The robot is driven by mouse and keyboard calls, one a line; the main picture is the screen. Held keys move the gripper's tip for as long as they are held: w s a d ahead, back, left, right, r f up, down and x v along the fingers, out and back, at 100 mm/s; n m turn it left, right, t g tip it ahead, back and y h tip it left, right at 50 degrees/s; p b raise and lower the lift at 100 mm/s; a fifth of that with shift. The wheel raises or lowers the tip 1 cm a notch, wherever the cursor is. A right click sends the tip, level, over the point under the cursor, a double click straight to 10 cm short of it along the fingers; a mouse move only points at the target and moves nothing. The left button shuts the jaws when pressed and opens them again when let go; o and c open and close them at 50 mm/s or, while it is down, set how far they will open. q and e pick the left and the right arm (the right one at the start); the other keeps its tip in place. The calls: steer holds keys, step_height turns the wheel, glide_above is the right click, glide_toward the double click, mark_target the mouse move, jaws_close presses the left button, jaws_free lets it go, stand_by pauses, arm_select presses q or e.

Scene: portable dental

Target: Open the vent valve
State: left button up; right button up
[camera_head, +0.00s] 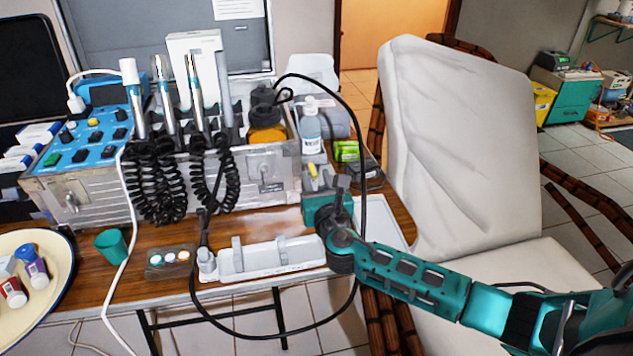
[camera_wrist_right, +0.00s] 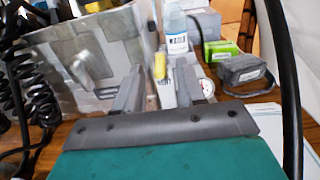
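A small valve with a yellow lever (camera_head: 312,170) stands at the right end of the metal dental unit, near the table's right edge. In the right wrist view the yellow lever (camera_wrist_right: 159,66) sits upright on a pale body, with a round gauge (camera_wrist_right: 207,88) beside it. My right gripper (camera_head: 328,187) is close in front of the valve. Its two grey fingers (camera_wrist_right: 157,92) are apart, and the lever shows between them, seemingly beyond the tips. I cannot tell whether they touch it. The valve's lower part is hidden by the gripper. My left gripper is not in view.
The dental unit (camera_head: 90,190) with coiled cords stands left of the gripper. A clear bottle (camera_head: 311,130), a green box (camera_head: 346,151) and a grey box (camera_wrist_right: 243,72) stand behind. A black hose (camera_wrist_right: 283,90) loops around the right side. A white tray (camera_head: 270,258) lies in front.

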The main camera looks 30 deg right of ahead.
steer(key=shift+w, duration=0.25)
jaws_close()
steer(key=shift+d, duration=0.1)
